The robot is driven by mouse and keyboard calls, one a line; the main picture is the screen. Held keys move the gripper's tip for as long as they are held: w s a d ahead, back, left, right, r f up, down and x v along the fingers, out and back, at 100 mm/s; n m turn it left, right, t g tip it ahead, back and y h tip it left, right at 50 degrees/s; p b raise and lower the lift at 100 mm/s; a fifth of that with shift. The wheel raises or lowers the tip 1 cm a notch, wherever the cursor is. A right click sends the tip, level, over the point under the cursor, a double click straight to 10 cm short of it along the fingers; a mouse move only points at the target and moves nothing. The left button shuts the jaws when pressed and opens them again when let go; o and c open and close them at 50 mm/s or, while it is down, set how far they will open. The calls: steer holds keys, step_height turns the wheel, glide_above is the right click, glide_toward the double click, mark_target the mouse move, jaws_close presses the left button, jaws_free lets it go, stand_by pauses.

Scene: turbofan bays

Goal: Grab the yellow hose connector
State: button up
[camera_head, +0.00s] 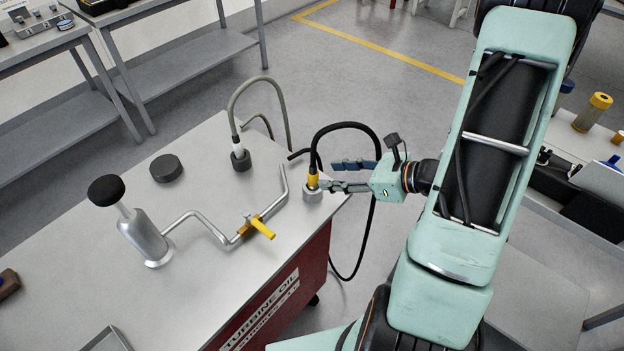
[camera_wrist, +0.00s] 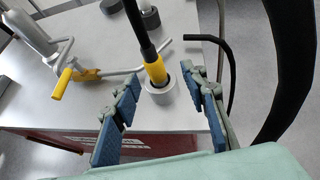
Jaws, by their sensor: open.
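The yellow hose connector (camera_head: 313,178) stands upright in a grey round socket (camera_head: 312,195) near the right corner of the cart top. A black hose (camera_head: 345,126) rises from it, arches over and hangs down past the cart's edge. In the wrist view the connector (camera_wrist: 156,72) sits ahead of the fingers, with its lower end inside the socket (camera_wrist: 161,92). My gripper (camera_wrist: 166,98) is open, with one blue-padded finger on each side of the connector's line. In the head view my gripper (camera_head: 335,174) reaches in from the right, close to the connector. I cannot tell whether a finger touches it.
A grey hose with a white connector (camera_head: 239,145) stands behind on the cart top (camera_head: 200,262). A bent metal pipe with a yellow valve handle (camera_head: 260,227), a pump with a black knob (camera_head: 106,190) and a black disc (camera_head: 166,168) lie to the left.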

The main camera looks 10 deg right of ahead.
mark_target(313, 177)
steer(key=x, duration=0.4)
steer(key=p+x, duration=0.1)
steer(key=x, duration=0.1)
steer(key=shift+s+a+f, duration=0.1)
steer(key=shift+a+f, duration=0.05)
steer(key=shift+a, duration=0.35)
jaws_close()
